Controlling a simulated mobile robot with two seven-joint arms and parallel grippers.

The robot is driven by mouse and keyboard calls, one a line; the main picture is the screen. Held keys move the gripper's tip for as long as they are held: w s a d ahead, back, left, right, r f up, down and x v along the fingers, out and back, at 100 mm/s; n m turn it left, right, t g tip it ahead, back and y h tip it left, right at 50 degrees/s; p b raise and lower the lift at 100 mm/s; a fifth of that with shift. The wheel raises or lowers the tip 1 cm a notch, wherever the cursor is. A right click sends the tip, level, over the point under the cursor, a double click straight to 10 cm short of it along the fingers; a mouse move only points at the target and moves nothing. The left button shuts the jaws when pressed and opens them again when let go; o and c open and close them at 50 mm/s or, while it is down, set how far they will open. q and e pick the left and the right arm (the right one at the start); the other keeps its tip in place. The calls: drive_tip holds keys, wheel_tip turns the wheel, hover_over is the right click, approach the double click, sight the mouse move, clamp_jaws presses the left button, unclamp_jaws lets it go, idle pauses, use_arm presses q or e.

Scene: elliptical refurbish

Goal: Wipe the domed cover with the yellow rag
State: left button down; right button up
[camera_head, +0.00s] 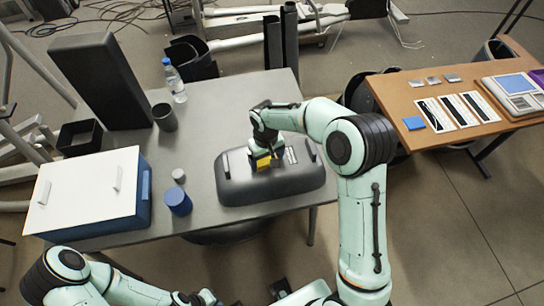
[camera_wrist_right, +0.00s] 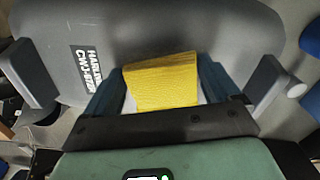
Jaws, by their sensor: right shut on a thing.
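The domed cover (camera_head: 295,183) is a dark grey rounded shell lying on the grey table. In the right wrist view the cover (camera_wrist_right: 195,28) fills the upper part, with a black label of white lettering on it. My right gripper (camera_head: 264,157) is over the middle of the cover, pointing down. It is shut on the yellow rag (camera_head: 262,163). In the right wrist view the rag (camera_wrist_right: 162,80) sits between the blue-grey fingers, against or just above the cover; I cannot tell which. My left arm is at the bottom left; its fingers are not clear.
On the grey table (camera_head: 225,105) are a white-topped blue box (camera_head: 85,190), a blue cylinder (camera_head: 178,201), a small grey cylinder (camera_head: 178,175), a dark cup (camera_head: 164,117), a bottle (camera_head: 174,82) and a tall dark block (camera_head: 100,80). A wooden table (camera_head: 395,100) stands right.

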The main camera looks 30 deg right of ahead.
drive_tip(key=shift+w+a, duration=0.2)
drive_tip(key=shift+a, duration=0.7)
drive_tip(key=shift+w+a, duration=0.25)
drive_tip(key=shift+a, duration=0.6)
drive_tip(key=shift+w+a, duration=0.2)
drive_tip(key=shift+a, duration=0.7)
drive_tip(key=shift+d, duration=0.1)
